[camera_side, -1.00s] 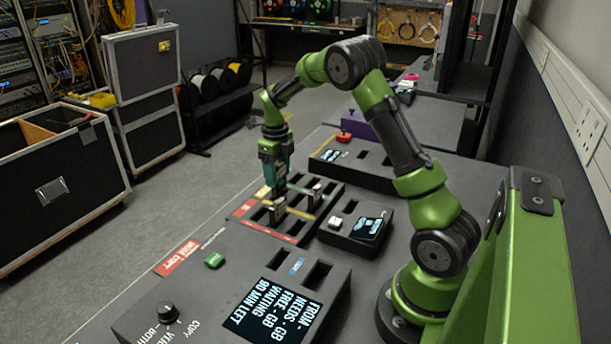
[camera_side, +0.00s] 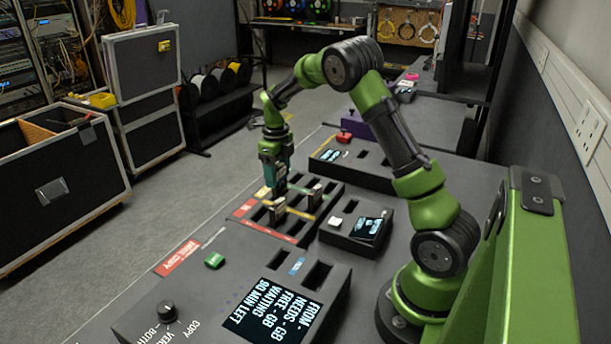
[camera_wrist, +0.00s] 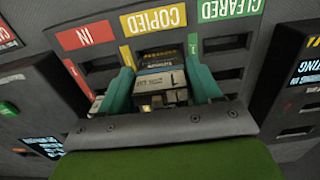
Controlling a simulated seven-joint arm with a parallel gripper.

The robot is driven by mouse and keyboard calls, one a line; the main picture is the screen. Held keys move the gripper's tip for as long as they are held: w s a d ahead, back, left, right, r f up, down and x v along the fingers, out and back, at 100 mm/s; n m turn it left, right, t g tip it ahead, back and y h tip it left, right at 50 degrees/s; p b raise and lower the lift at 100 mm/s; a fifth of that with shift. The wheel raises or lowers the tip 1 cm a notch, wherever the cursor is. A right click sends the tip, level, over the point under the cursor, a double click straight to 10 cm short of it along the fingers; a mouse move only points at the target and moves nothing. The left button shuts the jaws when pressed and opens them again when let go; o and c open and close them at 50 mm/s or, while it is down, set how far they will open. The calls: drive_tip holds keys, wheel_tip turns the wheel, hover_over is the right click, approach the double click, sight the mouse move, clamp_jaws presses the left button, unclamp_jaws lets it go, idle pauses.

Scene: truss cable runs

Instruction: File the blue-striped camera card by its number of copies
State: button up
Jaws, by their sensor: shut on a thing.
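My gripper (camera_side: 276,188) is down over the slotted rack (camera_side: 245,211). In the wrist view my gripper (camera_wrist: 162,88) has its teal fingers on either side of a card (camera_wrist: 160,79) with a pale printed label, and is shut on it. The card is in the column under the yellow COPIED label (camera_wrist: 153,20). The red IN label (camera_wrist: 85,36) is to the left and the green CLEARED label (camera_wrist: 229,9) to the right.
Another card (camera_side: 314,192) stands in the rack. A small box with a screen (camera_side: 368,227) is to its right. The copier console (camera_side: 272,308) with a lit display and slots is in front. A longer block (camera_side: 365,170) lies behind. The CLEARED column shows empty slots.

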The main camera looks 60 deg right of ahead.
drive_tip(key=shift+f, duration=1.5)
idle(1.8)
drive_tip(key=o, duration=1.3)
drive_tip(key=shift+r, duration=3.75)
